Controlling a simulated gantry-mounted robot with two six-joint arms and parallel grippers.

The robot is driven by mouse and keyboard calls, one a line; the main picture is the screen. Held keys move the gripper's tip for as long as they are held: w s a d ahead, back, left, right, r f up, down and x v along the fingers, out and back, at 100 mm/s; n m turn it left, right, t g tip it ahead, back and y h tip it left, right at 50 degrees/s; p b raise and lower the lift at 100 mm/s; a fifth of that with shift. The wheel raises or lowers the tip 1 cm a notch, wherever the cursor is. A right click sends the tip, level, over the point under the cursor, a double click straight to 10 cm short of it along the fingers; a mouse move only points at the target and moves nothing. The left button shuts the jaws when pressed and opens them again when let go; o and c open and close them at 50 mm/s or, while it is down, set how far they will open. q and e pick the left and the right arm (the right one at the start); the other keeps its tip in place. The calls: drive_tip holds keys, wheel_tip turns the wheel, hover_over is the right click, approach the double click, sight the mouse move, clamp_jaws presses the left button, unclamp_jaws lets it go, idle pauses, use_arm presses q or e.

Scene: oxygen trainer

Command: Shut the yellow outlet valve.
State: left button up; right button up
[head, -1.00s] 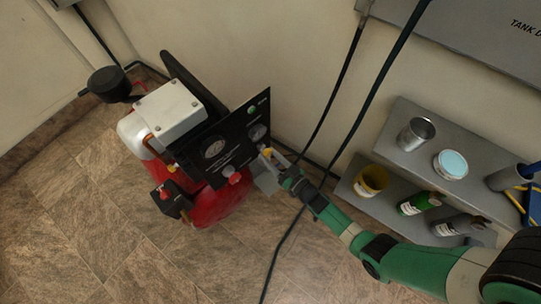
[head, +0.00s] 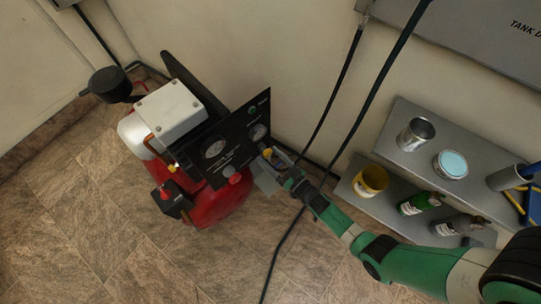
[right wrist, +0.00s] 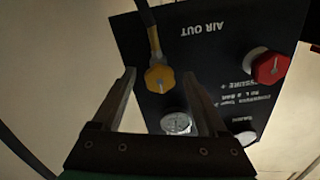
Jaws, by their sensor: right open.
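The yellow outlet valve (head: 267,153) is a small knob on the right edge of the compressor's black panel (head: 239,139). In the right wrist view the yellow knob (right wrist: 159,78) sits under the "AIR OUT" lettering, with a dark hose leading up from it. My right gripper (head: 273,158) is at the knob, pointing at the panel. In the right wrist view its two fingers (right wrist: 160,75) are open, one on each side of the knob, with gaps and nothing held. I cannot tell whether the fingertips reach past the knob. My left gripper is not in view.
The red compressor tank (head: 215,205) stands on the tiled floor. Dark hoses hang by the wall. A grey shelf (head: 400,215) with cans and bottles is at right.

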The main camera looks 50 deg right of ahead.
drive_tip(key=s+a+p, duration=0.1)
drive_tip(key=s+p, duration=0.2)
drive_tip(key=s, duration=0.8)
drive_tip(key=shift+s+a, duration=0.1)
